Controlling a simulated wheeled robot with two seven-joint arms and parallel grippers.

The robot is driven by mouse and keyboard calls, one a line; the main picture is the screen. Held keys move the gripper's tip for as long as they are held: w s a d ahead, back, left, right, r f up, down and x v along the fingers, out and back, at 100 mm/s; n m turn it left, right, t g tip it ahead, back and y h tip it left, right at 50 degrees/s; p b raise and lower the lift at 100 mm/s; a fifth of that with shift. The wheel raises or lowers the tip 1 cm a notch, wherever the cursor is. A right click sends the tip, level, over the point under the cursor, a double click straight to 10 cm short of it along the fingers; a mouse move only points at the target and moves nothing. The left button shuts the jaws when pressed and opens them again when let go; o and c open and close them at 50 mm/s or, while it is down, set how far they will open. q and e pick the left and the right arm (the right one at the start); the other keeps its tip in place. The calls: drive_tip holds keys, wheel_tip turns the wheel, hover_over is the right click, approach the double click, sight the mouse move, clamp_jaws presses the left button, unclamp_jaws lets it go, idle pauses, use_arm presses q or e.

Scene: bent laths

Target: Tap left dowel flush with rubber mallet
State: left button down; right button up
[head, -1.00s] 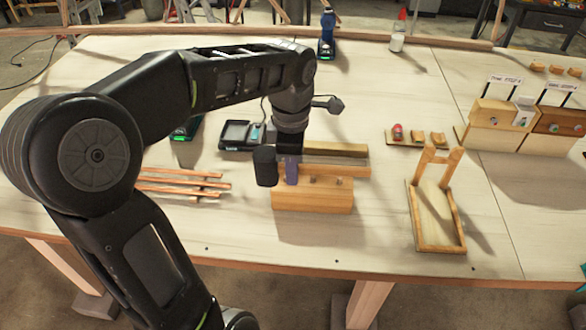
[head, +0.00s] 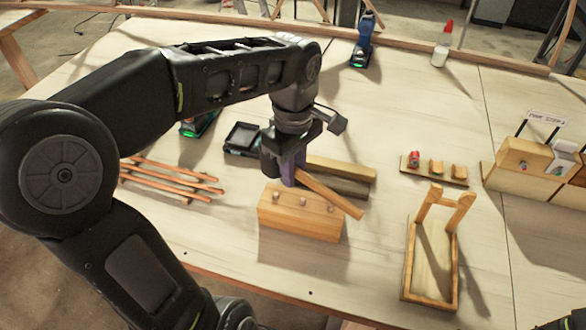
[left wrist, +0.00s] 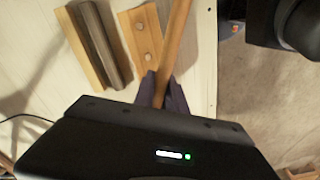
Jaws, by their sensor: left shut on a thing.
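A wooden block (head: 300,222) stands near the front of the table with three dowels in its top. The left dowel (head: 275,194) is just below the mallet head; its exact height is unclear. My left gripper (head: 289,170) is shut on the wooden handle of the rubber mallet (head: 335,196), above the block's back edge. The dark mallet head (head: 269,160) is left of the fingers, apart from the block as far as I see. In the left wrist view, the gripper (left wrist: 160,88) holds the handle (left wrist: 175,45) beside the block (left wrist: 150,38); two dowels show there. My right gripper is out of view.
Wooden and dark bars (head: 340,172) lie behind the block. Several thin rods (head: 175,178) lie to its left. A wooden frame (head: 410,265) stands to the right. A black tray (head: 243,138) and a glue bottle (head: 441,47) are further back.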

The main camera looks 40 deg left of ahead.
use_arm(q)
drive_tip(key=shift+f, duration=0.1)
drive_tip(key=b, duration=0.3)
hover_over(293, 210)
drive_tip(key=shift+f, duration=2.15)
drive_tip(key=shift+f, duration=0.1)
wheel_tip(293, 210, down, 5)
drive_tip(key=b, duration=0.4)
drive_tip(key=shift+b, duration=0.4)
drive_tip(key=shift+r+p, duration=2.15)
drive_tip(key=shift+r, duration=0.55)
wheel_tip(293, 210, up, 4)
drive_tip(key=p, duration=0.3)
